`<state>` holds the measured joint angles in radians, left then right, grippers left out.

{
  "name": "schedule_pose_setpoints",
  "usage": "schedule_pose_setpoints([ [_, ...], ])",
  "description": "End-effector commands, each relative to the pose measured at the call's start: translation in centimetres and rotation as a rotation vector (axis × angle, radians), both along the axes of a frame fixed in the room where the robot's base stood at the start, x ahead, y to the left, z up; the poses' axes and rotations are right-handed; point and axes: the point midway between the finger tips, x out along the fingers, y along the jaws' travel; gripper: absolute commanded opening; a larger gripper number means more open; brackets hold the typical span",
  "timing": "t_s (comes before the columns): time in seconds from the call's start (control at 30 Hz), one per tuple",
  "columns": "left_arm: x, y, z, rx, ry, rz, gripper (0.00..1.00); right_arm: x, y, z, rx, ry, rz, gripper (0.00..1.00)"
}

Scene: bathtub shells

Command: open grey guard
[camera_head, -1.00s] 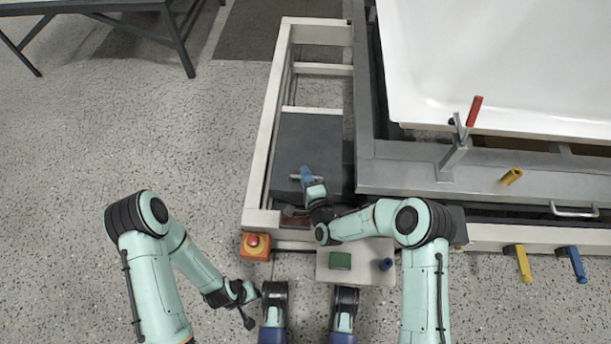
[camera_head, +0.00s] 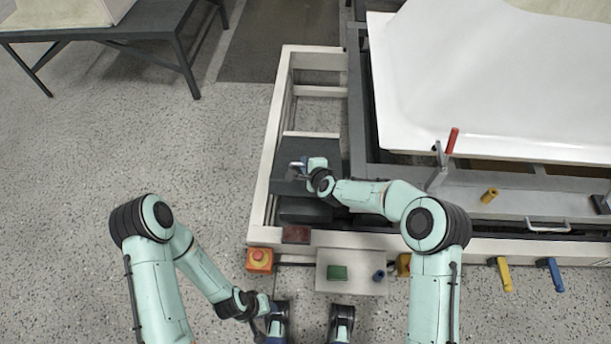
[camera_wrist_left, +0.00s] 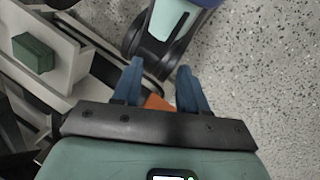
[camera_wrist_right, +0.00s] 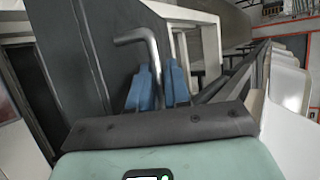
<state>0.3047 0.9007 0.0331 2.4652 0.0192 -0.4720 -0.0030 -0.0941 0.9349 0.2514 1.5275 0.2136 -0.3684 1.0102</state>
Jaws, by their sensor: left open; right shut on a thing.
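The grey guard (camera_head: 311,150) is a flat dark grey cover set in the white frame left of the tub. It has moved back from the front of the frame, and a dark opening shows in front of it. My right gripper (camera_head: 297,170) is at the guard, shut on its bent metal handle, which also shows in the right wrist view (camera_wrist_right: 151,50) between the blue fingers (camera_wrist_right: 158,84). My left gripper (camera_wrist_left: 157,84) is open and empty, low near the front of the frame; its fingertips are hard to see in the head view.
A white bathtub shell (camera_head: 480,90) lies on a grey frame at right, with a red-handled clamp (camera_head: 452,141). An emergency stop button (camera_head: 259,259) and a panel with a green block (camera_head: 337,272) are in front. A dark table (camera_head: 150,25) stands at back left; the floor at left is clear.

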Motion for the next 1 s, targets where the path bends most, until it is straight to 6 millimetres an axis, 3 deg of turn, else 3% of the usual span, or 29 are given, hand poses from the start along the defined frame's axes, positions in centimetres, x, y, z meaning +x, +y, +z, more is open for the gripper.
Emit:
schedule_pose_setpoints([
  [0.03, -0.9, -0.4, 1.1, -0.011, 0.023, -0.01, 0.43, 0.7, 0.2, 1.7, 0.0, 0.015, 0.0, 0.0],
  [0.13, -2.1, -0.9, 2.0, -0.026, 0.057, -0.023, 0.43, 1.5, 0.1, 2.5, 0.0, 0.036, -0.001, 0.0],
  [0.3, -2.4, -0.9, 2.5, -0.028, 0.069, -0.026, 0.43, 2.6, 0.1, 3.6, 0.0, 0.035, -0.001, 0.0],
  [0.87, -2.6, -0.9, 2.6, -0.028, 0.074, -0.026, 0.43, 3.2, 0.0, 3.9, -0.002, 0.036, -0.003, 0.0],
  [1.0, -2.2, -1.0, 2.4, -0.031, 0.064, -0.007, 0.0, 3.2, 0.0, 3.9, -0.002, 0.037, -0.003, 0.0],
])
